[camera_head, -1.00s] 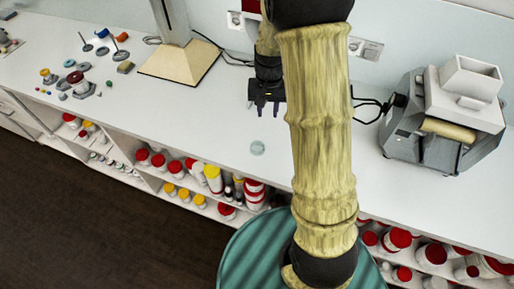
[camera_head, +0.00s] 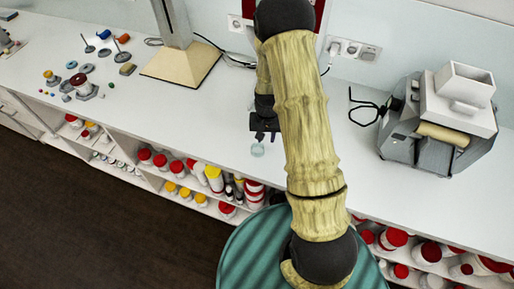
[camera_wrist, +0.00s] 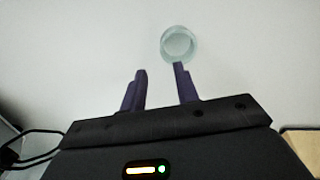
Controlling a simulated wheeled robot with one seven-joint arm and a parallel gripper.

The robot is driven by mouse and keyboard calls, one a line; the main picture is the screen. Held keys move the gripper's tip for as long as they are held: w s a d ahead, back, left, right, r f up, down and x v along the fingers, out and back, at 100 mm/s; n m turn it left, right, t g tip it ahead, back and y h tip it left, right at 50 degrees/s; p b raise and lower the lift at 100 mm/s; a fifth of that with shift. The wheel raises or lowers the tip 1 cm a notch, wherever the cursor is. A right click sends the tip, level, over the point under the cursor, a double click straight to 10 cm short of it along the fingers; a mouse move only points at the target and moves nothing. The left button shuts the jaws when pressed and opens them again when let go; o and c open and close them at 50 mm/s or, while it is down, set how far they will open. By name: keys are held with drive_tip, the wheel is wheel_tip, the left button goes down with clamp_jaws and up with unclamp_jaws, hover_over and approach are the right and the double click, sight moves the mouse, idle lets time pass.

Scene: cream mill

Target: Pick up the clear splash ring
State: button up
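The clear splash ring (camera_head: 257,150) is a pale, see-through ring lying on the white counter near its front edge. In the wrist view the ring (camera_wrist: 179,44) is just beyond the tip of the right finger. My gripper (camera_head: 264,138) is close behind the ring in the head view, pointing down. In the wrist view my gripper (camera_wrist: 160,70) has its two dark fingers apart with nothing between them. The ring is not between the fingers. I cannot tell how high the fingertips are above the counter.
A grey machine with a white hopper (camera_head: 463,88) stands at the right. A stand with a wooden base (camera_head: 182,62) is behind on the left. Several small tools and knobs (camera_head: 85,86) lie farther left. Shelves of lidded jars (camera_head: 190,180) are below the counter. The counter around the ring is clear.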

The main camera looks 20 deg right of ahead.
drive_tip(key=shift+s, duration=0.2)
drive_tip(key=shift+s+a+f+p, duration=0.1)
drive_tip(key=shift+a+f+p, duration=0.1)
drive_tip(key=shift+f+p, duration=0.25)
drive_tip(key=f, duration=0.1)
drive_tip(key=p, duration=0.1)
drive_tip(key=f, duration=0.1)
drive_tip(key=shift+s+a+f+p, duration=0.15)
drive_tip(key=shift+a+f+p, duration=0.1)
drive_tip(key=shift+f+p, duration=0.1)
drive_tip(key=shift+f, duration=0.8)
drive_tip(key=shift+c, duration=0.2)
clamp_jaws()
